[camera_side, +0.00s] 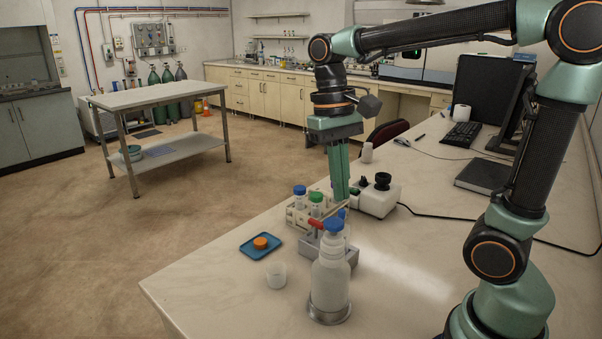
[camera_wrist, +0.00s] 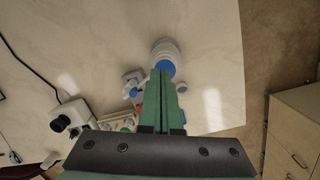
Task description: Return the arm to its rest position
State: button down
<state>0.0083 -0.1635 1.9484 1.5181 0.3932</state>
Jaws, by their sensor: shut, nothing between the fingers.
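My gripper (camera_side: 342,198) is the green pair of fingers pointing straight down, shut with nothing between them. In the side view its tips are beside the white device with black knobs (camera_side: 377,198) and behind the tube rack. In the wrist view the closed fingers (camera_wrist: 162,72) point toward the bottle with the blue cap (camera_wrist: 165,52). My arm is raised and reaches out over the bench from the right. Whether the fingertips touch anything is not clear.
A rack (camera_side: 297,214) holds tubes with blue and green caps. The white bottle (camera_side: 330,284), a small cup (camera_side: 276,275) and a blue tray (camera_side: 251,246) with an orange cap (camera_side: 261,242) stand near the bench's front. A monitor (camera_side: 490,95), keyboard (camera_side: 461,135) and dark book (camera_side: 488,175) are at right.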

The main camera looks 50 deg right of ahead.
jog(key=n+t, duration=0.1)
jog(key=f+n+t, duration=0.1)
jog(key=t, duration=0.2)
jog(key=shift+s+f+n, duration=0.15)
jog(key=shift+s+n, duration=0.15)
jog(key=shift+n, duration=0.1)
jog(key=n+t, duration=0.1)
jog(key=t, duration=0.2)
jog(key=shift+w+a+f+n, duration=0.1)
jog(key=shift+w+f+n, duration=0.05)
jog(key=shift+f+n, duration=0.25)
